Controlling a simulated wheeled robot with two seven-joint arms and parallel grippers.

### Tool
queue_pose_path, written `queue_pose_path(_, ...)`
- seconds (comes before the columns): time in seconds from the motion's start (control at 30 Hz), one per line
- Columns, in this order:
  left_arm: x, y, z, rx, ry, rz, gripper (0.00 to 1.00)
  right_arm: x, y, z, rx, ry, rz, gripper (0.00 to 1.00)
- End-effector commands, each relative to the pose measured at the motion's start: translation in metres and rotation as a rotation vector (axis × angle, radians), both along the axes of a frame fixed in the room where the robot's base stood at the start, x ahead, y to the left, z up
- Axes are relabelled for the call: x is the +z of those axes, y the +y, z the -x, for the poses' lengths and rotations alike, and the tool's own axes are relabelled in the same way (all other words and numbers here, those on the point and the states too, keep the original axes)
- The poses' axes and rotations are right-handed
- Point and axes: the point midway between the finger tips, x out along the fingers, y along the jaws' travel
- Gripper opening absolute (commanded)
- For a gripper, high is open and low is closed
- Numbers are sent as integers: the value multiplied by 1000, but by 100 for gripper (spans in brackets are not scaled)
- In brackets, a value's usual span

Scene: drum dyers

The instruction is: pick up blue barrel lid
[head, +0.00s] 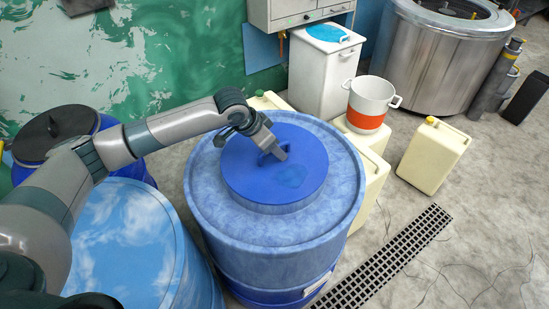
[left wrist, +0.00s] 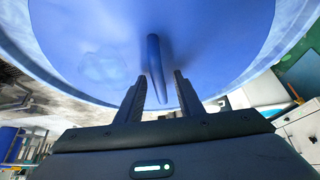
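The blue barrel lid (head: 302,187) lies on top of the large blue barrel (head: 230,236) in the middle of the head view. A raised blue handle stands at its centre. My left gripper (head: 274,155) is over the lid at this handle. In the left wrist view the blue lid (left wrist: 100,40) fills the top, and its handle (left wrist: 155,65) reaches down between the two dark fingers of my left gripper (left wrist: 157,88). The fingers stand apart, with visible gaps on both sides of the handle. My right gripper is not in view.
A cloudy-blue drum (head: 125,245) and a dark-lidded blue barrel (head: 60,130) stand at left. Cream jerrycans (head: 433,157), a white-and-orange pot (head: 370,103) and a white bin (head: 322,75) stand to the right and behind. A steel drum (head: 440,55) is far right. A floor grate (head: 400,262) lies front right.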

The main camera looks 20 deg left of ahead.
Motion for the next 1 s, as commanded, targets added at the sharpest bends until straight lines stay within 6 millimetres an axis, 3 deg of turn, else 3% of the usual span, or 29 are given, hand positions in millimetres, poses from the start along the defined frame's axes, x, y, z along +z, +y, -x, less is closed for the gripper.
queue_pose_path(0.33,0,0,0,0,0,0,34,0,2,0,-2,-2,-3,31)
queue_pose_path(0.37,0,0,0,0,0,0,32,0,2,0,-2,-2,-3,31)
queue_pose_path(0.5,0,0,0,0,1,-1,0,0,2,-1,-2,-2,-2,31)
queue_pose_path(1.0,7,0,-1,0,-2,1,0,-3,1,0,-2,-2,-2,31)
